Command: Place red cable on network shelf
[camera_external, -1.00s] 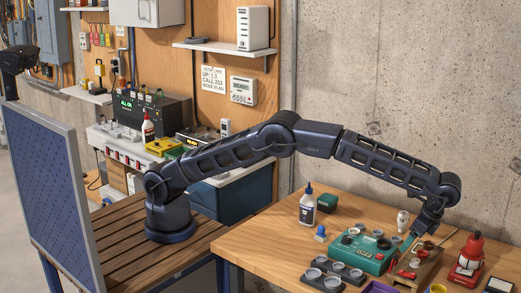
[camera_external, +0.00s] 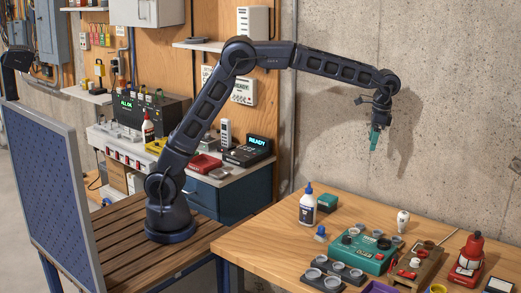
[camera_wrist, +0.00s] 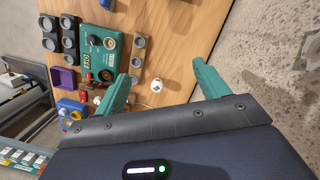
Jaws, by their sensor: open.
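I cannot make out a red cable in either view. A white wall shelf (camera_external: 203,44) with an upright white device (camera_external: 252,20) on it is at the upper middle of the external view, partly behind my arm; I cannot tell if it is the network shelf. My gripper (camera_external: 374,142), with teal fingers, hangs in the air above the wooden table, in front of the concrete wall. In the wrist view my gripper (camera_wrist: 160,82) is open with nothing between its fingers, and the table lies beyond them.
The table (camera_external: 265,248) holds a teal device (camera_external: 362,252), a glue bottle (camera_external: 307,208), a red bottle-like item (camera_external: 470,255) and grey cup holders (camera_external: 330,274). The table's left part is fairly clear.

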